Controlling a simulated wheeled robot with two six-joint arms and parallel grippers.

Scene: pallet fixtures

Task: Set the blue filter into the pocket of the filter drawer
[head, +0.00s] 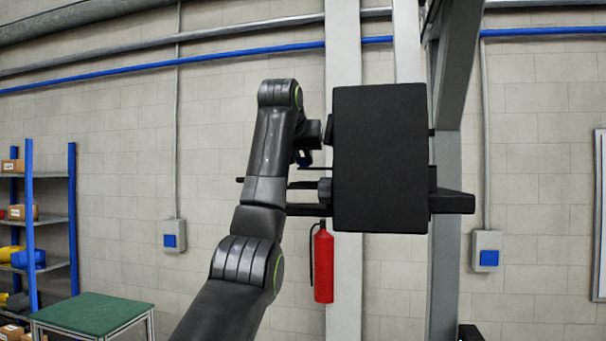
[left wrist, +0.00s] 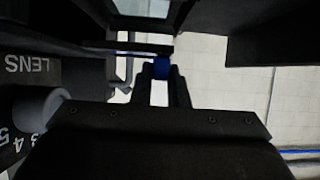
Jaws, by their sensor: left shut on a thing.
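My left gripper (left wrist: 161,80) is shut on the blue filter (left wrist: 161,69), which shows between the fingertips in the left wrist view. In the head view only a small dark blue bit of the filter (head: 304,161) shows, at the left side of a black box-shaped housing (head: 380,158). Thin dark plates stick out of the housing's left side, close to the filter. I cannot tell which is the filter drawer, and its pocket is not visible. I cannot tell whether the filter touches anything besides the fingers. My right gripper is not seen.
A red fire extinguisher (head: 323,265) hangs below the housing. A green-topped table (head: 92,311) and a shelf rack (head: 30,225) stand at left.

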